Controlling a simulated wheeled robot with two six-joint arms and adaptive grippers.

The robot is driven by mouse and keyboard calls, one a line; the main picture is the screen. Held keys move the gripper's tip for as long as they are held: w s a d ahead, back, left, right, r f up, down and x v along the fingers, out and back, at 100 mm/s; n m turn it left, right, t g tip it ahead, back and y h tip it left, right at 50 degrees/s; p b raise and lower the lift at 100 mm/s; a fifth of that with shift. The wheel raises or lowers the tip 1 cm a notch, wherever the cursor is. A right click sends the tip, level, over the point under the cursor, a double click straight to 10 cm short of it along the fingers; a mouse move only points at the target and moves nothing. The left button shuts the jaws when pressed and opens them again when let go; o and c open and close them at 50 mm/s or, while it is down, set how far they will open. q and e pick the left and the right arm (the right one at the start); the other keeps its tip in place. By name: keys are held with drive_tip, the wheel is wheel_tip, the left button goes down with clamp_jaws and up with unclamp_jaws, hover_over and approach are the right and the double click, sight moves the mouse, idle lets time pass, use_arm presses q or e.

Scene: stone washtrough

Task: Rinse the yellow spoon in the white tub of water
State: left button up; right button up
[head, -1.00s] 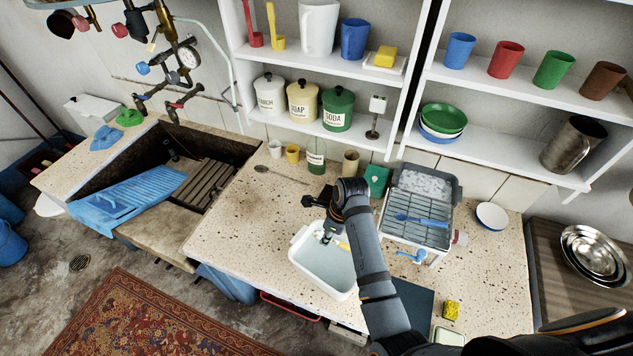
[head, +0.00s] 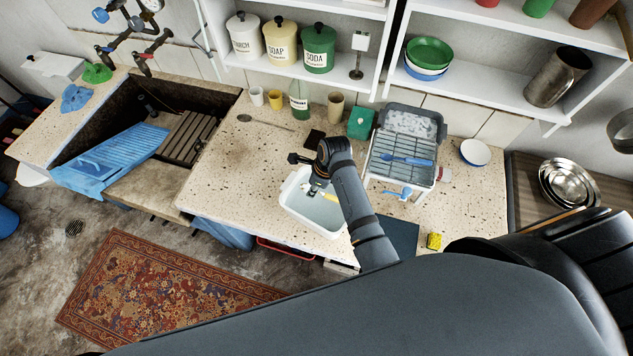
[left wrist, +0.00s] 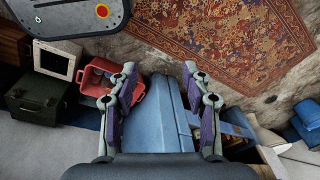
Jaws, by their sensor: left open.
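The white tub (head: 306,221) of water stands near the counter's front edge in the head view. My right gripper (head: 318,190) points down over the tub. The yellow spoon (head: 330,197) shows as a small yellow piece at its fingertips, inside the tub's outline; the rest is hidden. The fingers appear closed on it, and I cannot tell how deep it sits in the water. My left gripper (left wrist: 159,78) is open and empty in the left wrist view, above the floor area with the rug. It is not visible in the head view.
A grey dish rack (head: 405,150) with blue utensils stands right of the tub. A yellow sponge (head: 434,241) lies at the front right. The stone sink (head: 70,150) is at left. A red crate (left wrist: 98,78) and patterned rug (left wrist: 225,35) lie below. Counter left of the tub is clear.

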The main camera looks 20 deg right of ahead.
drive_tip(key=f, duration=0.1)
drive_tip(key=f+b, duration=0.1)
drive_tip(key=a+f, duration=0.1)
drive_tip(key=shift+s+f, duration=0.2)
drive_tip(key=shift+s, duration=0.1)
drive_tip(key=shift+d+f+b, duration=0.25)
drive_tip(key=shift+f+b, duration=0.45)
drive_tip(key=shift+f, duration=0.45)
use_arm(q)
drive_tip(key=shift+s+f, duration=0.5)
drive_tip(key=shift+f, duration=0.15)
drive_tip(key=shift+s+f, duration=0.45)
drive_tip(key=shift+f, duration=0.2)
use_arm(e)
drive_tip(key=shift+w+d+f, duration=0.1)
drive_tip(key=shift+d+f, duration=0.1)
drive_tip(key=shift+d, duration=0.05)
use_arm(q)
drive_tip(key=shift+a, duration=0.15)
use_arm(e)
drive_tip(key=shift+a, duration=0.15)
use_arm(q)
drive_tip(key=shift+s+a, duration=0.1)
drive_tip(key=shift+a, duration=0.05)
use_arm(e)
drive_tip(key=shift+a+r, duration=0.15)
drive_tip(key=shift+a, duration=0.05)
